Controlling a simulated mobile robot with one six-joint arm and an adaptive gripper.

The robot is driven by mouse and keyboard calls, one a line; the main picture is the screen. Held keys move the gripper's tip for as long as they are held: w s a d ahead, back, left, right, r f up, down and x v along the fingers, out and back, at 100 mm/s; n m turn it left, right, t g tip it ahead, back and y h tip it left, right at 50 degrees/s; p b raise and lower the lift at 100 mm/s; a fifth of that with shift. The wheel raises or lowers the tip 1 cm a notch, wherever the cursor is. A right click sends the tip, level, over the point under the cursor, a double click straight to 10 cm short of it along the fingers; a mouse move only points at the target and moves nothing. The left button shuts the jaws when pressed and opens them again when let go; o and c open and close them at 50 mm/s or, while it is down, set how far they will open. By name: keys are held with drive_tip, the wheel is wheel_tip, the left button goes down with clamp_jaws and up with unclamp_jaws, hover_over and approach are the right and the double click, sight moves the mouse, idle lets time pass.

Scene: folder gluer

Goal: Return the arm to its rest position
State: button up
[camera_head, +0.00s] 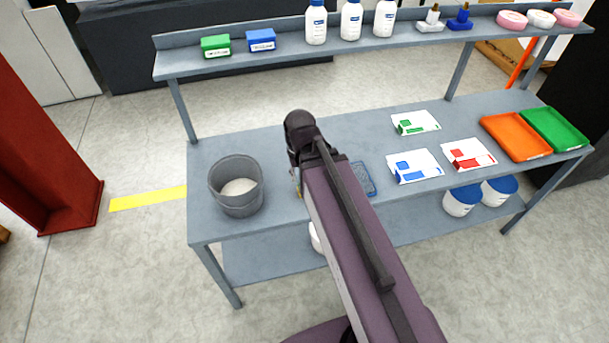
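My arm (365,240) reaches from the bottom of the picture up over the grey workbench (290,150). Its far end, a dark rounded joint (300,125), is above the middle-left of the bench top. My gripper is hidden behind the arm, so I cannot see its fingers or whether they hold anything. A small brownish bit shows at the left of the arm just below the dark joint; I cannot tell what it is. A grey bucket (236,200) with whitish contents stands left of the arm. A blue tray (363,178) lies just right of it, partly covered.
White cards with green (416,122), blue (414,166) and red (468,154) prints lie on the right. Beyond are orange (515,137) and green (553,129) trays. A raised shelf (370,47) holds bottles and boxes. White tubs stand below. A red column (45,150) is at left.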

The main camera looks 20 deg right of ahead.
drive_tip(key=shift+s+d, duration=0.45)
drive_tip(key=shift+f+b, duration=0.95)
idle(0.6)
